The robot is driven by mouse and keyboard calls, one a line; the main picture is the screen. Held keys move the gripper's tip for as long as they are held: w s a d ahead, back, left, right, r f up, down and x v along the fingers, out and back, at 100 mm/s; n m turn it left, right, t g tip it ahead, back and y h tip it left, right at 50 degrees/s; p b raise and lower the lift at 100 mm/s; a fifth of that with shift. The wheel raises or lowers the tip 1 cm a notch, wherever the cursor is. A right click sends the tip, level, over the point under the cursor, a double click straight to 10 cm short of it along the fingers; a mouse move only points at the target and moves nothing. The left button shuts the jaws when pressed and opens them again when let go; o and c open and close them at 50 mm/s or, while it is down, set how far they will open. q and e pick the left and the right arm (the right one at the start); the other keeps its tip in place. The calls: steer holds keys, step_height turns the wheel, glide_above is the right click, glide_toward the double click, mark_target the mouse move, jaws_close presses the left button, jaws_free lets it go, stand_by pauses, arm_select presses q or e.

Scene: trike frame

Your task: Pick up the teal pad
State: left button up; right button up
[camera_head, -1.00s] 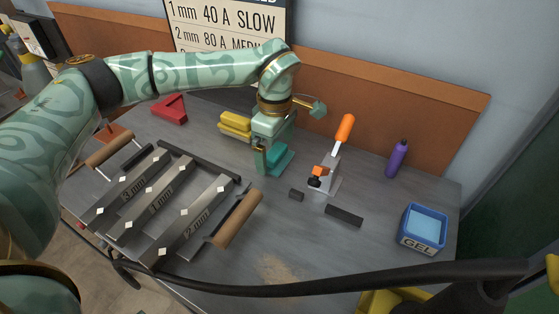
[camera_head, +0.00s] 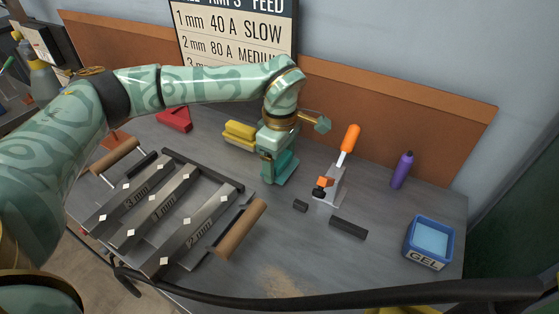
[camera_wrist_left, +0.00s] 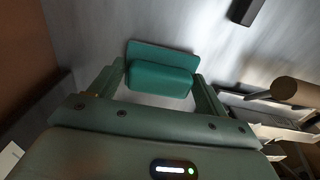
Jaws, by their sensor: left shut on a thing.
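The teal pad (camera_head: 287,167) is in my left gripper (camera_head: 274,172), at the back middle of the grey workbench in the head view. The left wrist view shows the pad (camera_wrist_left: 160,78) as a block with a flat plate, between the two fingers of the left gripper (camera_wrist_left: 157,84). The fingers are shut on the block's sides. The head view does not clearly show whether the pad touches the bench or hangs just above it. My right gripper is not in view.
A toggle clamp (camera_head: 335,180) with an orange handle stands right of the pad. Yellow pads (camera_head: 240,132) lie close behind left. A fixture with labelled bars (camera_head: 165,205) fills the left front. A purple bottle (camera_head: 402,170) and blue gel tub (camera_head: 430,242) stand right.

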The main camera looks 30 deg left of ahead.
mark_target(279, 160)
arm_select(q)
steer(key=r, duration=0.1)
steer(key=r+p, duration=0.1)
steer(key=r, duration=0.1)
steer(key=r+p, duration=0.1)
steer(key=shift+s+r, duration=0.2)
steer(key=shift+s, duration=0.15)
steer(key=s+d+r+m+p, duration=0.3)
steer(key=s+r+m+p, duration=0.4)
steer(key=s+m, duration=0.2)
steer(key=s+d+r+m+p, duration=0.3)
steer(key=s+r+m+p, duration=0.4)
steer(key=s, duration=0.4)
steer(key=r+m, duration=0.1)
steer(key=m, duration=0.1)
steer(key=shift+s+d+m, duration=0.25)
steer(key=shift+d+m, duration=0.05)
steer(key=shift+d, duration=0.1)
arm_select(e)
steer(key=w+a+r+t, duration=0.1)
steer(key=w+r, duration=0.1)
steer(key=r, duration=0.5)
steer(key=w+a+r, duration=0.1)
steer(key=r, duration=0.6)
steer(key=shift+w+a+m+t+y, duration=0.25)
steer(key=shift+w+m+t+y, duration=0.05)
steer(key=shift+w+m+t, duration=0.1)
